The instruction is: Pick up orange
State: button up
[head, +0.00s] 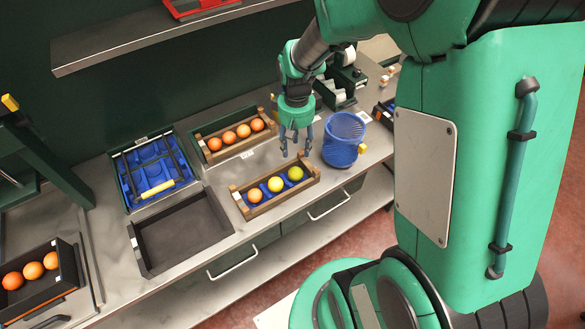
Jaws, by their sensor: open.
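My gripper (296,152) points down with its fingers apart and empty, above the right end of a front wooden crate (265,211). That crate has a blue lining and holds an orange (255,195), a yellow fruit (275,184) and a yellow-green fruit (295,173). A black crate (66,286) at the lower left also holds oranges (32,270). My gripper touches none of the fruit.
A blue mesh basket (342,140) stands right of my gripper. An empty dark tray (182,230) lies left of the front crate. Behind it is a blue-lined tray (150,165) with a yellow-handled tool (160,190). A grey shelf (150,42) hangs above the back of the counter.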

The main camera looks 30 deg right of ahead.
aim_at(296, 170)
dwell(0.3)
jog(key=shift+f+b, duration=0.55)
jog(key=shift+f, duration=3.7)
jog(key=shift+f+b, duration=0.5)
jog(key=shift+f, duration=2.1)
jog(key=shift+c, duration=0.5)
jog(key=c, duration=0.7)
